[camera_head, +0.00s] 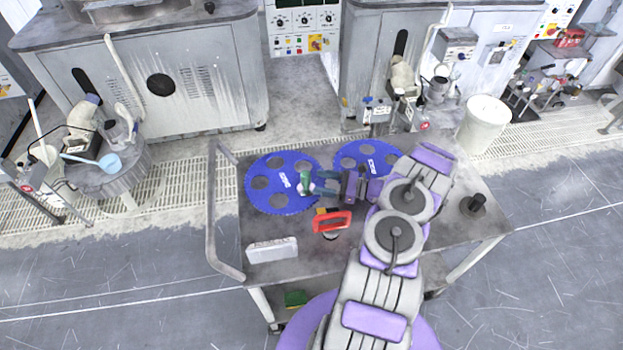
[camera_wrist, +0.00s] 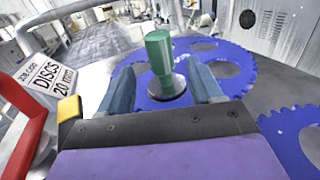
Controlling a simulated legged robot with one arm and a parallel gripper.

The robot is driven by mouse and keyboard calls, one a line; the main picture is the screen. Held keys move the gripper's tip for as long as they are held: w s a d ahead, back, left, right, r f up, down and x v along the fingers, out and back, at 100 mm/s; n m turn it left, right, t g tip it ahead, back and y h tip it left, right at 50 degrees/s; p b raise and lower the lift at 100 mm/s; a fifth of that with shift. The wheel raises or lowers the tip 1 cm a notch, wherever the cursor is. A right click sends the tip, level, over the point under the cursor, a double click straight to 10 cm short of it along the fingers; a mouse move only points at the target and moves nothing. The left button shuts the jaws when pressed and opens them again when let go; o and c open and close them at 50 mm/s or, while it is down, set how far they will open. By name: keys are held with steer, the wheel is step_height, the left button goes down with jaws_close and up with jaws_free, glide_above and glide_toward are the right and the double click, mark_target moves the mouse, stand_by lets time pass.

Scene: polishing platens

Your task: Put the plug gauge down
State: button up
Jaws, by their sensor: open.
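The plug gauge (camera_head: 305,184) has a green handle and a round grey metal base. In the wrist view the gauge (camera_wrist: 158,52) is upright or slightly tilted, with its base over the left blue toothed disc (camera_head: 262,192). It seems to stand on that disc, but the contact is not clear. My gripper (camera_head: 316,185) is open, to the right of the gauge in the head view. In the wrist view its two grey-blue fingers (camera_wrist: 163,88) lie on either side of the gauge, with gaps visible between them and it.
A second blue disc (camera_head: 352,153) lies behind and to the right on the grey cart (camera_head: 440,235). A red-handled tool (camera_head: 331,222) is close in front of my gripper. A white "DISCS 20 mm" block (camera_head: 272,250) is at front left. A dark knob-like piece (camera_head: 474,204) stands at right.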

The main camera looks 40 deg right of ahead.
steer(key=v, duration=0.6)
steer(key=shift+r+p, duration=0.1)
steer(key=shift+p, duration=0.2)
steer(key=w+a+r+n+g+y, duration=0.2)
steer(key=a+r+n+g, duration=0.2)
steer(key=a+r, duration=0.3)
steer(key=w+a+r+n+g+y, duration=0.1)
steer(key=w+a+r+n+g, duration=0.25)
steer(key=a+r, duration=0.3)
steer(key=s+a+r+n+g+h, duration=0.1)
steer(key=s+a+r+n+g, duration=0.3)
steer(key=a, duration=0.3)
steer(key=s+a+r+n+g+h, duration=0.1)
steer(key=a+r+n+g, duration=0.3)
steer(key=a, duration=0.3)
steer(key=s+a+r+n+g+h, duration=0.1)
steer(key=s+a+r+n+h, duration=0.25)
steer(key=s, duration=0.25)
steer(key=s+a+r+n+g+h, duration=0.1)
steer(key=s+a+r+n+h, duration=0.2)
steer(key=s+a, duration=0.3)
steer(key=s+d+r+n+t+h, duration=0.1)
steer(key=s+d+n+h, duration=0.1)
steer(key=s, duration=0.5)
steer(key=s+d+r+n+t+h, duration=0.1)
steer(key=s+d+n+h, duration=0.1)
steer(key=s, duration=0.5)
steer(key=shift+d+n+h, duration=0.2)
steer(key=shift+n+h, duration=0.7)
steer(key=shift+h, duration=0.25)
